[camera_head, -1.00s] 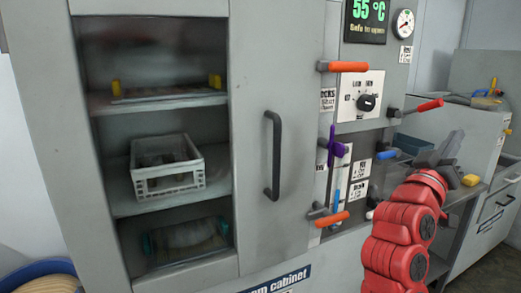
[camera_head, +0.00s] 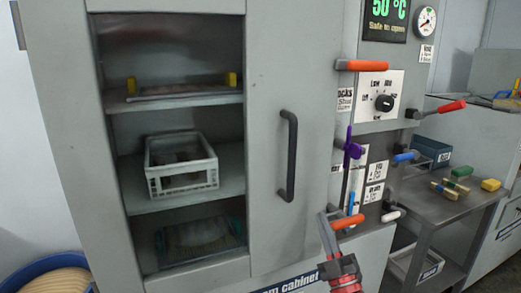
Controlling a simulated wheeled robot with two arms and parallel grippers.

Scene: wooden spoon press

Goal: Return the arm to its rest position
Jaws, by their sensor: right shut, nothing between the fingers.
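My right gripper (camera_head: 327,220) is shut and empty, low in the view and pointing up, with my red arm below it. It overlaps the lower orange-handled lever (camera_head: 347,221) in the picture; I cannot tell whether they touch. The grey steam cabinet (camera_head: 262,60) stands to its left, with a closed door panel bearing a black handle (camera_head: 289,155). The display (camera_head: 386,18) above reads 50 °C and "Safe to open". My left gripper is not in view.
The open shelves hold a white crate (camera_head: 182,180). An upper orange lever (camera_head: 362,65), a dial (camera_head: 384,102), a purple lever (camera_head: 350,148) and a red lever (camera_head: 440,110) stick out. A side table (camera_head: 430,203) holds small tools and a yellow block (camera_head: 490,184).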

